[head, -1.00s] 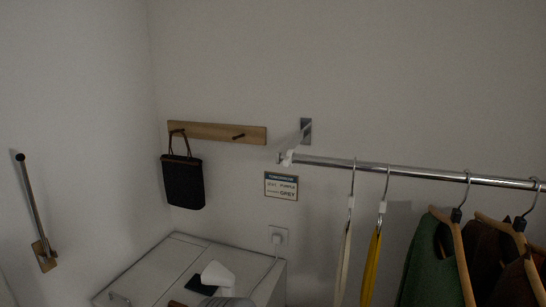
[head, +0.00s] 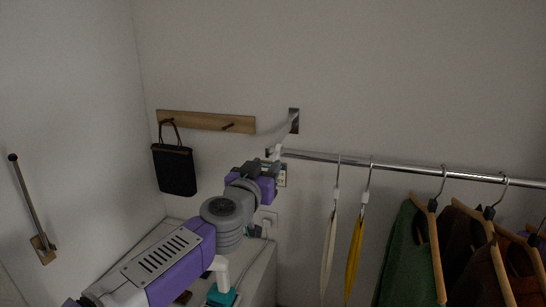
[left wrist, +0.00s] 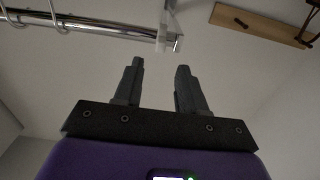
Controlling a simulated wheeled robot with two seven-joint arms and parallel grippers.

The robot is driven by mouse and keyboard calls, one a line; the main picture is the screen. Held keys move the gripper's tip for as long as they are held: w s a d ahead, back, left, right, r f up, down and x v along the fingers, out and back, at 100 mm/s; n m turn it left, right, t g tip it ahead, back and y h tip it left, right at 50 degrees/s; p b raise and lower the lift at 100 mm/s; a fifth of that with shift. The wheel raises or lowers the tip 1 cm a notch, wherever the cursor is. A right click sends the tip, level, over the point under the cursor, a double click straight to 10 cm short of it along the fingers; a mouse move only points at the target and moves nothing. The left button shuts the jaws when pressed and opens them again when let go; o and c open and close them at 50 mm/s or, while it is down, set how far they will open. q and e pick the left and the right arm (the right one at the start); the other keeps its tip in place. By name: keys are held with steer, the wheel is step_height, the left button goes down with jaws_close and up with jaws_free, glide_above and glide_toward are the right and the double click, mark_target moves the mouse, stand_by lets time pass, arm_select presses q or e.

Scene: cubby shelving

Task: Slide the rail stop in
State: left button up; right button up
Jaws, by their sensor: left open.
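The rail end with its small stop (head: 268,152) is at the left end of the chrome rail (head: 400,169), just past the pale bracket (head: 277,152). In the left wrist view the stop (left wrist: 179,43) shows at the rail's tip, beside the pale bracket (left wrist: 163,38). My left gripper (head: 268,163) is raised just below the rail end in the head view. In the left wrist view its two dark fingers (left wrist: 159,72) stand apart and empty, pointing toward the rail end, with a visible gap to it. My right gripper is not in view.
A wooden peg board (head: 205,120) holds a black bag (head: 175,170). A white cabinet is below.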

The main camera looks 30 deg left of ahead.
mark_target(274, 157)
arm_select(q)
steer(key=x, duration=0.6)
steer(key=shift+w+f, duration=0.15)
steer(key=shift+w, duration=0.15)
jaws_close()
